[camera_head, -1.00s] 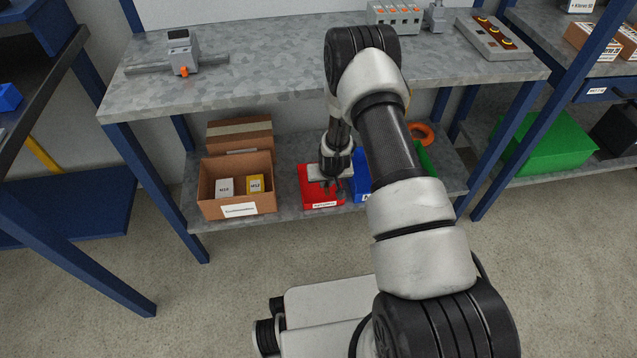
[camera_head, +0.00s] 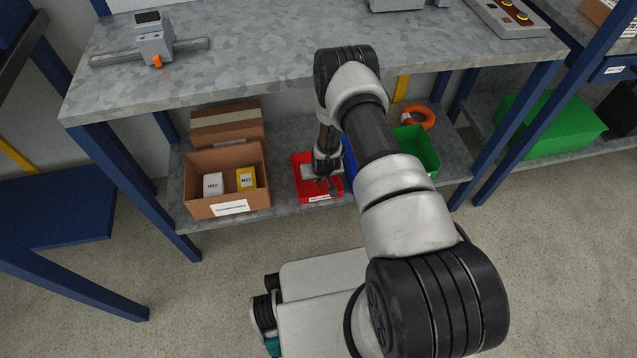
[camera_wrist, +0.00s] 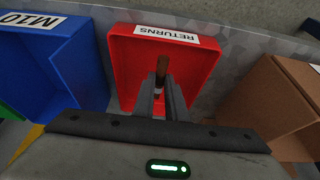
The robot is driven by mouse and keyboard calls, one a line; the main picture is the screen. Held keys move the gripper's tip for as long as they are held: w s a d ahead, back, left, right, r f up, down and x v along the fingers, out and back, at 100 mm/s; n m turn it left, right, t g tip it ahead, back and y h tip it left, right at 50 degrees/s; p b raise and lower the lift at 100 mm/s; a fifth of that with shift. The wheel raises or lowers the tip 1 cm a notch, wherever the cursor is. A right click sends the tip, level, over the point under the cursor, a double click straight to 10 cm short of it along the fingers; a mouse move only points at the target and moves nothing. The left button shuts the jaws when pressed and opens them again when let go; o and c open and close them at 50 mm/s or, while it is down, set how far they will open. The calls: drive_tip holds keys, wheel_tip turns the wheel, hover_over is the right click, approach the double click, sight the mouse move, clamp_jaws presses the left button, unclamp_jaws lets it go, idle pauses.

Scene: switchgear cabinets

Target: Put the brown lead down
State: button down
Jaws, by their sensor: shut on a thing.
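The brown lead (camera_wrist: 162,68) shows in the wrist view as a short brown piece at the tips of my gripper (camera_wrist: 163,92). The gripper's two fingers are shut on it. Behind it is a red bin (camera_wrist: 125,60) with a label reading RETURNS, and the lead appears over the bin's inside. I cannot tell whether the lead touches the bin floor. In the head view my gripper (camera_head: 325,183) points down at the red bin (camera_head: 303,186) on the lower shelf. The lead is too small to make out there.
A cardboard box (camera_head: 196,198) with M10 and M12 cartons stands left of the red bin. A blue bin (camera_wrist: 75,65) marked M10 is on its other side. A green bin (camera_head: 422,150) and an orange ring (camera_head: 418,118) are farther right. The worktop (camera_head: 250,60) overhangs the shelf.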

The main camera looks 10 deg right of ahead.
sight(319, 182)
drive_tip(key=shift+f+b, duration=0.35)
drive_tip(key=shift+f, duration=1.15)
drive_tip(key=c, duration=1.8)
unclamp_jaws()
drive_tip(key=shift+f, duration=0.15)
drive_tip(key=shift+r, duration=0.45)
drive_tip(key=p+v, duration=0.4)
drive_tip(key=v, duration=0.7)
drive_tip(key=shift+s+r, duration=0.15)
drive_tip(key=shift+r, duration=0.1)
